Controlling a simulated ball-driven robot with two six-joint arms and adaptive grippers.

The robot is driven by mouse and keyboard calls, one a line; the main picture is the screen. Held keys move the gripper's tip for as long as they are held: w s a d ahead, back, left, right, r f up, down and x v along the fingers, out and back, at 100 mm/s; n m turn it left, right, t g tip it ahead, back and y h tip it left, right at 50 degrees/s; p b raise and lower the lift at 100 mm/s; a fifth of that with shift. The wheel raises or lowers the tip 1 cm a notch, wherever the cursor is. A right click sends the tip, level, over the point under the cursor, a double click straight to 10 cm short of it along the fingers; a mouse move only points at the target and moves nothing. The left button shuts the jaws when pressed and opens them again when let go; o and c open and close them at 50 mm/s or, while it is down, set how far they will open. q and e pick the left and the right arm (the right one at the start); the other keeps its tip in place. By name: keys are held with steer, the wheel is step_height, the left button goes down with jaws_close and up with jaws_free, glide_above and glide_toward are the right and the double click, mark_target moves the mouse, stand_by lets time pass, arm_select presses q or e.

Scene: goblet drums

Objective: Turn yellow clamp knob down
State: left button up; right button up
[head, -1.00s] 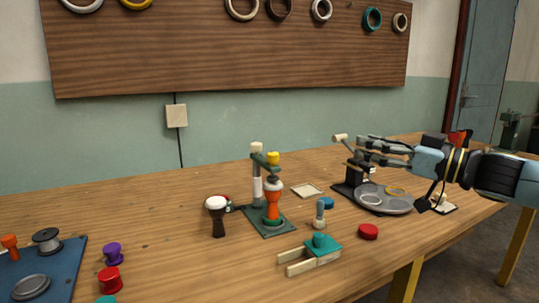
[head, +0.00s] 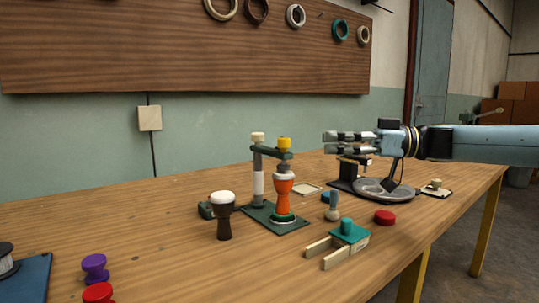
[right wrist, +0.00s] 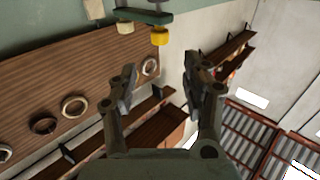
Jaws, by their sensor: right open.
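The yellow clamp knob (head: 284,143) sits on top of the green clamp arm (head: 272,154). Under it an orange goblet drum (head: 284,186) stands upright on the green base plate (head: 261,213). A post with a cream cap (head: 258,138) carries the arm's other end. My right gripper (head: 331,143) is open and empty, to the right of the knob at about its height in the picture, fingers pointing left toward it. In the right wrist view the knob (right wrist: 159,37) shows beyond the open fingertips (right wrist: 161,73), with a gap between. My left gripper is out of view.
A dark goblet drum with a white head (head: 222,213) stands left of the clamp. A grey round tray (head: 384,190) lies below my right gripper. A teal-and-wood fixture (head: 342,241) and a red disc (head: 385,217) lie in front.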

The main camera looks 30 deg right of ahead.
mark_target(283, 139)
steer(key=b+x, duration=0.4)
steer(key=x, duration=0.5)
steer(key=shift+w+a+b, duration=0.15)
steer(key=shift+b, duration=0.2)
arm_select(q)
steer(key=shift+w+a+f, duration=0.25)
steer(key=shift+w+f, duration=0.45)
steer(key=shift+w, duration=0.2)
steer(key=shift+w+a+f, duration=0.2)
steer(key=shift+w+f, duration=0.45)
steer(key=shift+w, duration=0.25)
arm_select(e)
steer(key=shift+w+a, duration=0.4)
steer(key=shift+a, duration=0.05)
steer(key=shift+c, duration=0.4)
jaws_close()
